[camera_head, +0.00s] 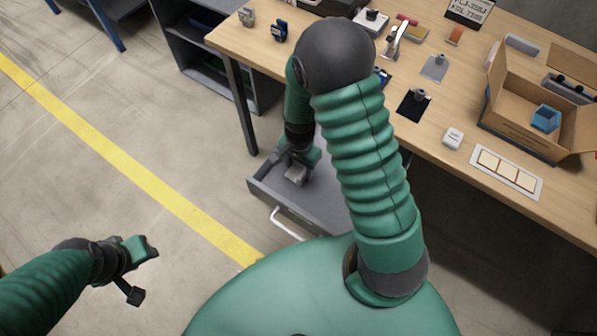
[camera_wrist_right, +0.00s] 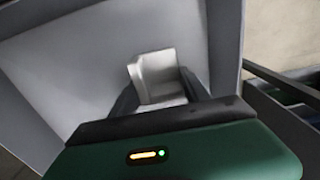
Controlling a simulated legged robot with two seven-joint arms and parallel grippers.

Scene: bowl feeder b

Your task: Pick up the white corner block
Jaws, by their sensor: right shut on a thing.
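The white corner block (camera_wrist_right: 158,78) is between the two dark fingers of my right gripper (camera_wrist_right: 160,100) in the right wrist view. The fingers are shut on it. In the head view the block (camera_head: 296,174) shows as a small pale shape at the right gripper (camera_head: 293,165), inside the open grey drawer (camera_head: 285,208). I cannot tell whether the block touches the drawer floor. My left gripper (camera_head: 146,272) is open and empty over the floor at the lower left.
The wooden table (camera_head: 455,180) holds an open cardboard box (camera_head: 515,128) with a blue bin (camera_head: 546,118), a white tray of pale squares (camera_head: 506,172) and several small parts. A grey shelf unit (camera_head: 200,55) stands behind. The floor at left is clear, crossed by a yellow line (camera_head: 130,165).

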